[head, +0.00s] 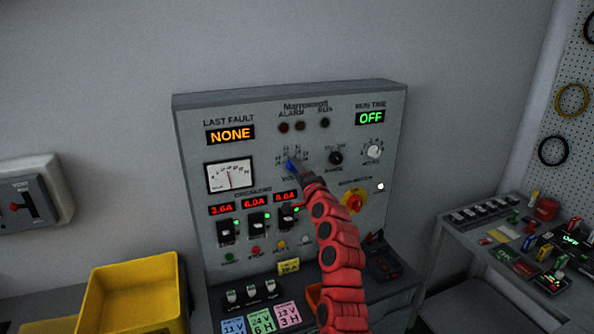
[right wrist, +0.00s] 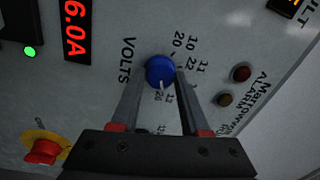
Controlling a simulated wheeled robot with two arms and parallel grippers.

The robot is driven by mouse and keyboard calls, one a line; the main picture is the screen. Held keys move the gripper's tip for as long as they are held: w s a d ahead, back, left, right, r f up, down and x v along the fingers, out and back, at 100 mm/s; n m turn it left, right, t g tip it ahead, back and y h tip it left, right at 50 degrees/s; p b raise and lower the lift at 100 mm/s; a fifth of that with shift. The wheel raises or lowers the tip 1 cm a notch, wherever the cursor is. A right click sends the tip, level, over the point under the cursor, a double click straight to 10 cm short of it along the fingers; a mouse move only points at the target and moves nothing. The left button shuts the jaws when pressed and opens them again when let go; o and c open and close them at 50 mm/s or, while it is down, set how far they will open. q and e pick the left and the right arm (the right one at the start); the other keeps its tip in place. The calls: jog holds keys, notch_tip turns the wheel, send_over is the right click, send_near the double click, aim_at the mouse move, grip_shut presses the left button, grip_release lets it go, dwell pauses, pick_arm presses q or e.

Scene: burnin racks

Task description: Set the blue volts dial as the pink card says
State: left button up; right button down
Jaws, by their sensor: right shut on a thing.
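The blue volts dial (right wrist: 160,70) sits between the fingers of my right gripper (right wrist: 164,76), which is shut on it. A white pointer mark on the dial points down in the right wrist view, near small numbers that look like 26 and 13; which one it meets is unclear. In the head view the dial (head: 291,166) shows just beyond the fingertips of my right gripper (head: 298,170). The pink card (head: 287,317) lies low in front of the panel and appears to read 13 V, 3 H. My left gripper is not in view.
The grey panel (head: 190,120) also has a black range knob (head: 336,158), a grey knob (head: 374,151), a red-and-yellow switch (head: 354,201) and several black breakers. Blue (head: 233,326) and green (head: 262,321) cards lie beside the pink one. A yellow bin (head: 135,279) stands left.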

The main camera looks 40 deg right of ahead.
jog(key=shift+c, duration=2)
grip_release()
jog(key=b+v, duration=0.6)
jog(key=v, duration=1.1)
jog(key=shift+s, duration=0.2)
jog(key=shift+f, duration=0.1)
